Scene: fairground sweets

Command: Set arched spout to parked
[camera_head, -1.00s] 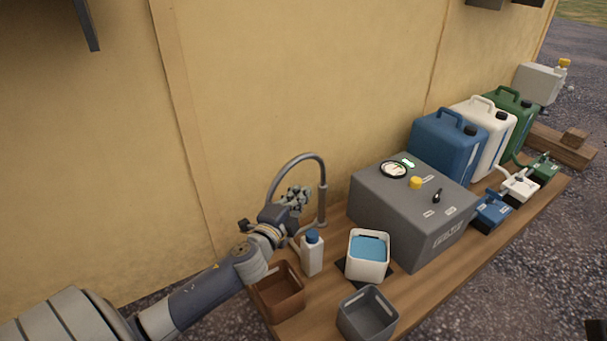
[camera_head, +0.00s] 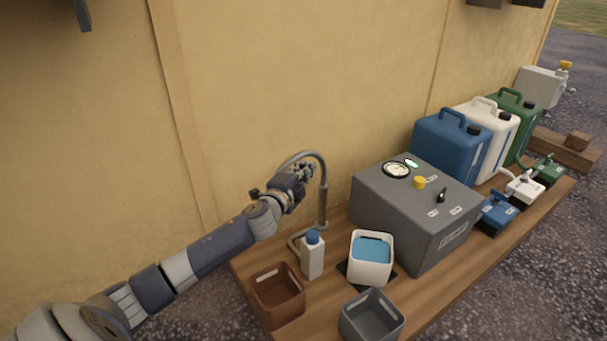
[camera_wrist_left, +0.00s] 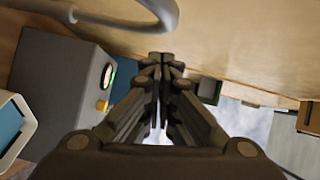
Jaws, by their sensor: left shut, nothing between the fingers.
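The arched spout (camera_head: 324,190) is a grey pipe that rises from the bench and curves over to the left at its top. My left gripper (camera_head: 308,171) is shut and empty beside the arch, overlapping part of it in the head view. In the left wrist view the fingers of my left gripper (camera_wrist_left: 160,65) are together, and the arched spout (camera_wrist_left: 150,12) crosses the top left, apart from the fingertips in the picture. Whether the gripper touches the pipe cannot be told. My right gripper is not in view.
A grey box (camera_head: 400,225) with a gauge and yellow knob stands right of the spout. A white bottle (camera_head: 312,258), a white container of blue liquid (camera_head: 368,272), a brown bin (camera_head: 277,297) and a grey bin (camera_head: 369,322) stand in front. Jerrycans (camera_head: 450,145) stand farther right.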

